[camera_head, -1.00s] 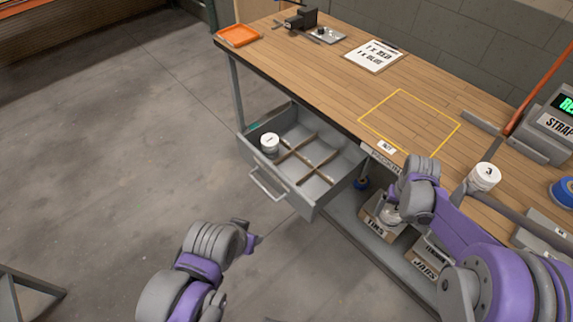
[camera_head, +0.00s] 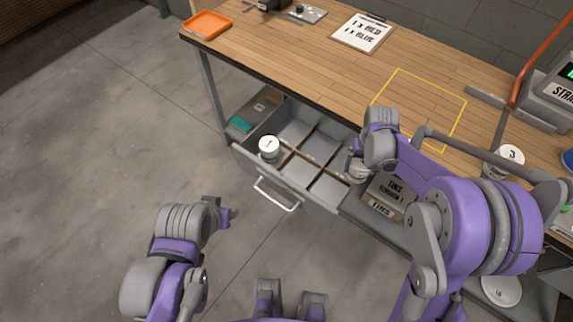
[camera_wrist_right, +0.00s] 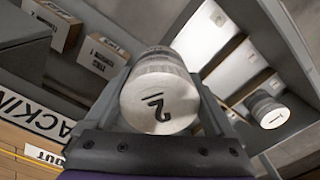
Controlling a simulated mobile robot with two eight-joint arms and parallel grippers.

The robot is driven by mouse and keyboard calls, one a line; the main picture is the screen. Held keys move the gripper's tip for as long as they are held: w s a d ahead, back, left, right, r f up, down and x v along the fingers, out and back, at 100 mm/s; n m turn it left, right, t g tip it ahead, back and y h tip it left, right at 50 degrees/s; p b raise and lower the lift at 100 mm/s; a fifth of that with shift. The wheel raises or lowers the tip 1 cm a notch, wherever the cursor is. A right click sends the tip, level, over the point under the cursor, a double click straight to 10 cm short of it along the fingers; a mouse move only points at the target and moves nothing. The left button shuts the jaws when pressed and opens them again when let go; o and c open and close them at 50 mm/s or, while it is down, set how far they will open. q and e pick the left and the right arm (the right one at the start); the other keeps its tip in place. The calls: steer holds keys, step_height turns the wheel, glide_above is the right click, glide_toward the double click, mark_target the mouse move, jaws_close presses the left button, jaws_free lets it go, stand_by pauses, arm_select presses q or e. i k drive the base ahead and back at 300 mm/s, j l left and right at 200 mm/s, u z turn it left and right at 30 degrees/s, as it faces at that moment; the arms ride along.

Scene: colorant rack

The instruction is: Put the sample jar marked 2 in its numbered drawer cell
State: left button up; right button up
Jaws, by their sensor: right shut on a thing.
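The sample jar marked 2 (camera_wrist_right: 158,104) is a pale cylinder with a "2" on its lid. My right gripper (camera_head: 361,165) is shut on it, with a finger on each side in the right wrist view. In the head view the jar shows partly below the gripper, by the right end of the open grey drawer (camera_head: 318,205). Dividers split the drawer into several cells. The jar marked 1 (camera_head: 268,147) stands in the left front cell and also shows in the wrist view (camera_wrist_right: 268,112). Cell numbers are not readable. My left gripper (camera_head: 228,216) hangs left of the drawer; its jaws are unclear.
The wooden bench (camera_head: 300,65) stands above and behind the drawer. The white jar marked 3 (camera_head: 508,157) stands on the bench at right. A cardboard box labelled for tins (camera_head: 382,200) sits below, right of the drawer. The floor left of the drawer is clear.

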mark_target(297, 174)
steer(key=i+j, duration=0.2)
steer(key=j, duration=0.15)
steer(key=i+j, duration=0.2)
steer(key=j, duration=0.2)
steer(key=i+j, duration=0.15)
steer(key=j, duration=0.2)
